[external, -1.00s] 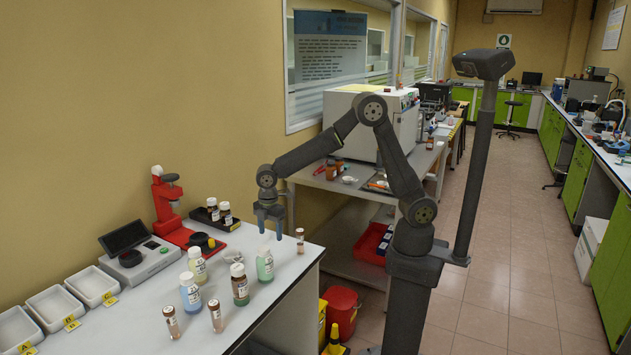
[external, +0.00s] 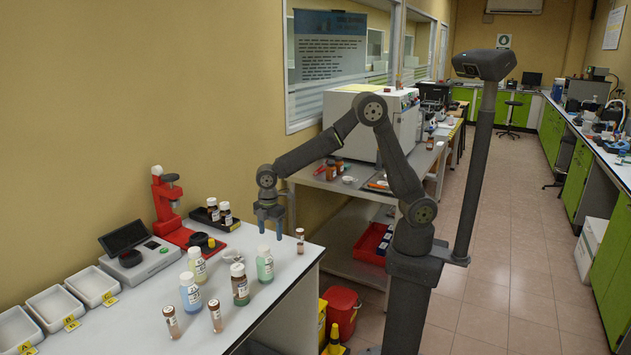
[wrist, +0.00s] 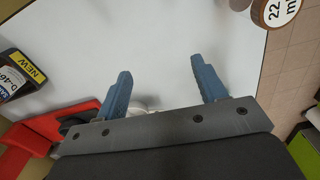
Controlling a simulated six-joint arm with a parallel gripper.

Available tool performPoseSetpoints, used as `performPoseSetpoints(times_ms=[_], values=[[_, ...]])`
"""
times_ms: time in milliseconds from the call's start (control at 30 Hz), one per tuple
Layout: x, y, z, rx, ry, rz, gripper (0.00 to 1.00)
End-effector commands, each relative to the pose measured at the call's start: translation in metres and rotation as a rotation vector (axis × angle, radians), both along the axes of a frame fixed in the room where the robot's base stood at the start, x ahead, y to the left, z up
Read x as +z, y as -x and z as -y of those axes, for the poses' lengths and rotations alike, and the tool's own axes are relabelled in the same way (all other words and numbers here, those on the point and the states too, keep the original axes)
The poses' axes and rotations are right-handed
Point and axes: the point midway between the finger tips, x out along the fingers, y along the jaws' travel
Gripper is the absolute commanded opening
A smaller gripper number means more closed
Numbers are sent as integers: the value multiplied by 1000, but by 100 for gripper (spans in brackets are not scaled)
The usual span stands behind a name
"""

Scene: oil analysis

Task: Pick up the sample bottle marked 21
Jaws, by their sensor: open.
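My gripper (external: 271,230) points down over the far end of the white bench, above and behind the pale green bottle. In the wrist view my gripper (wrist: 162,78) is open, with bare bench between its blue fingers. I cannot read a 21 on any bottle. White-capped bottles stand on the bench: a blue one (external: 190,293), a yellowish one (external: 197,265), a dark one (external: 240,286) and a pale green one (external: 264,266). Small brownish vials (external: 171,323) (external: 216,317) stand in front. Another small vial (external: 300,241) stands right of my gripper. A container marked 22 (wrist: 277,12) shows at the wrist view's top right.
A red stand (external: 166,200), a black tray (external: 207,225) with two bottles and a grey instrument (external: 150,262) are at the back. White trays (external: 92,285) line the left. The bench edge drops off at the right.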

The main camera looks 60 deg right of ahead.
Motion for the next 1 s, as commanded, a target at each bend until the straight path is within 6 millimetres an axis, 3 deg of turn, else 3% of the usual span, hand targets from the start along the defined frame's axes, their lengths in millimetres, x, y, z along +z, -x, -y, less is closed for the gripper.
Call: performPoseSetpoints(times_ms=[200,300,533,633,767,1000], values=[[0,0,0,0,0,0,65],[0,0,0,0,0,0,75],[0,0,-1,0,-1,0,75],[5,-5,-13,-2,-14,6,75],[25,-19,-59,-15,-65,28,75],[88,-33,-186,-46,-227,54,75]])
